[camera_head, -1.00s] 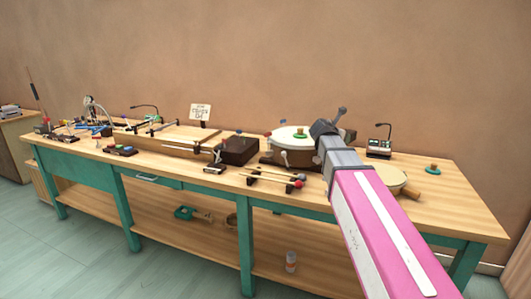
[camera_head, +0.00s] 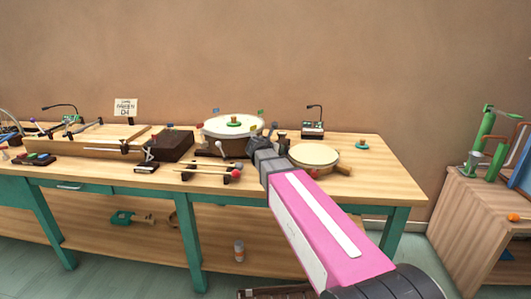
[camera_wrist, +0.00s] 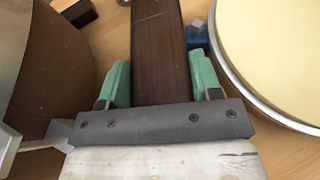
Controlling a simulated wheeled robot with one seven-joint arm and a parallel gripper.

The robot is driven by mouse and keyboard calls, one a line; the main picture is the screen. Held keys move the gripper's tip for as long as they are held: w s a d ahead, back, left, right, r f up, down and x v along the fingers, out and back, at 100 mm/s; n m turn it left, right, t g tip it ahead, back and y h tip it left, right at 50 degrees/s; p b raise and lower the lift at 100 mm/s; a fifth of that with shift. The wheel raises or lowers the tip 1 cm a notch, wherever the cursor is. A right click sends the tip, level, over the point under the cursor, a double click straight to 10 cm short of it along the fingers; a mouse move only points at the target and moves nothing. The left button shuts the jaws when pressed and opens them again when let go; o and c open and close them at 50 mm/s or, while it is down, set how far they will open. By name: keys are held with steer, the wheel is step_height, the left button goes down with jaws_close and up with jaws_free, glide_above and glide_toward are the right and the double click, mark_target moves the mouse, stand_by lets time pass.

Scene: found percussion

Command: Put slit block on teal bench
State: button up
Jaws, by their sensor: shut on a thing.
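My gripper (camera_wrist: 160,90), with green fingers in the wrist view, is shut on a long dark brown wooden block, which I take to be the slit block (camera_wrist: 158,40). The block runs forward from between the fingers; its far end is cut off by the picture's top. In the head view my arm hides most of the gripper and the block. The teal bench (camera_head: 370,185) has a pale wood top and teal legs. My gripper is over its right part, between a large drum (camera_head: 215,128) and a flat cream-headed drum (camera_head: 314,154). I cannot tell whether the block touches the top.
A dark box (camera_head: 173,146) and mallets on a rest (camera_head: 208,172) stand left of the large drum. The bench's right end is mostly clear. A wooden cabinet (camera_head: 465,215) with green pipes stands at the right.

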steer(key=shift+f, duration=0.35)
steer(key=a, duration=0.2)
steer(key=w+a, duration=0.1)
steer(key=a, duration=0.1)
steer(key=shift+a, duration=0.15)
steer(key=shift+s+d+f, duration=0.15)
steer(key=shift+d+f, duration=0.05)
steer(key=shift+f, duration=0.4)
steer(key=o, duration=0.8)
steer(key=shift+f, duration=0.15)
